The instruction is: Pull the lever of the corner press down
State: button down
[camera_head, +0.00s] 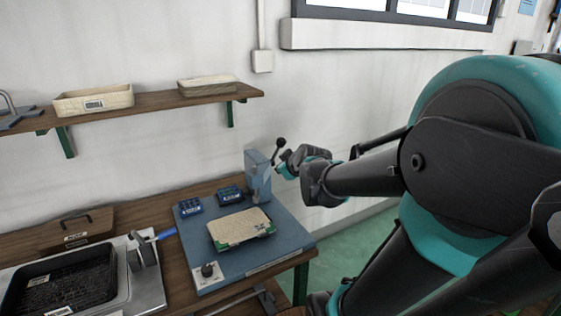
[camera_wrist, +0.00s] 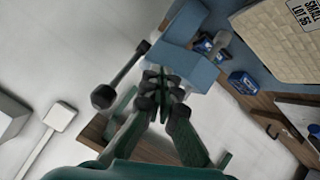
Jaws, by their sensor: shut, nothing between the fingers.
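The corner press (camera_head: 258,178) is a blue-grey upright block at the back right corner of a blue base plate. Its lever (camera_head: 276,152) slants up to the right and ends in a black knob. In the wrist view the press (camera_wrist: 189,48) is at the top, and the lever's dark rod and knob (camera_wrist: 103,96) lie left of the fingers. My gripper (camera_head: 284,165) is shut and empty, just right of the press and below the knob. In the wrist view my gripper (camera_wrist: 164,82) points at the press; whether it touches the lever is unclear.
A beige tray panel (camera_head: 240,228) and two blue bins (camera_head: 190,207) sit on the base plate (camera_head: 195,257). A black tray (camera_head: 62,282) and a blue-handled tool (camera_head: 146,250) are to the left. A wall shelf (camera_head: 150,103) holds two beige trays. The wall stands close behind.

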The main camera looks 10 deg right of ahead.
jog(key=shift+s+r, duration=0.3)
jog(key=shift+r, duration=0.55)
jog(key=shift+s+r, duration=0.25)
jog(key=shift+r, duration=0.6)
jog(key=s+d+f+m+g+h, duration=0.2)
jog(key=s+f+m+g, duration=0.5)
jog(key=s+f, duration=1.3)
jog(key=shift+d+f+m, duration=0.4)
jog(key=shift+f+m, duration=0.1)
jog(key=shift+f, duration=0.4)
